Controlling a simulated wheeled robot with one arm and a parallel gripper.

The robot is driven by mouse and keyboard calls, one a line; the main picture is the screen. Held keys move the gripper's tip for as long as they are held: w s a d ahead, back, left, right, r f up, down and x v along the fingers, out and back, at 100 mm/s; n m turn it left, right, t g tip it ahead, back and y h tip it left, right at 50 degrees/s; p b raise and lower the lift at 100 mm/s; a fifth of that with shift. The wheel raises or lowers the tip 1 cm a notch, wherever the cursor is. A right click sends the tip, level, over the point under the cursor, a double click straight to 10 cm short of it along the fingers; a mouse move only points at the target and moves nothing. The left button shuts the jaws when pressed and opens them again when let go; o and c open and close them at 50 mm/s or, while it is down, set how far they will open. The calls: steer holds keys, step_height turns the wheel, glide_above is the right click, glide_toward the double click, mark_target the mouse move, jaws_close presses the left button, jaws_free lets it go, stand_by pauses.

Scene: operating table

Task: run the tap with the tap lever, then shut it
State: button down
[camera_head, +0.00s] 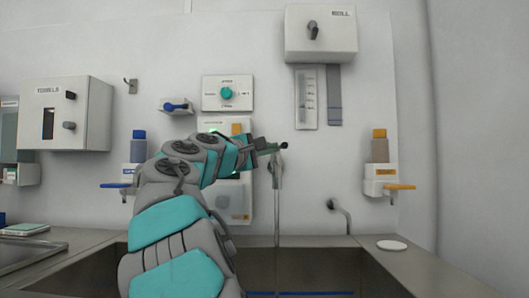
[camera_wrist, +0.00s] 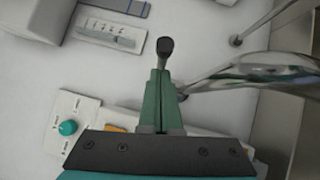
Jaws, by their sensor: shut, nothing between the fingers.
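The chrome tap (camera_head: 277,168) is on the back wall above the sink; it also shows large in the wrist view (camera_wrist: 250,72). A thin pale vertical stream (camera_head: 277,225) hangs from its end down into the sink and looks like running water. My gripper (camera_head: 279,147) is at the top of the tap, its green fingers (camera_wrist: 161,95) shut together and empty. A dark rod with a round knob, apparently the tap lever (camera_wrist: 165,47), shows just beyond the fingertips. I cannot tell whether they touch. My arm hides part of the wall behind.
A wall panel with a teal knob (camera_head: 227,93) is left of the tap. A grey box (camera_head: 320,33) hangs above. A second bent spout (camera_head: 340,212) is at the right. A bottle holder with a yellow lever (camera_head: 385,180) is farther right. The sink (camera_head: 310,270) lies below.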

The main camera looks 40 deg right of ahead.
steer(key=shift+s+d+n+t, duration=0.3)
steer(key=shift+s+d+t, duration=0.2)
steer(key=shift+s+d, duration=0.25)
steer(key=shift+a, duration=0.15)
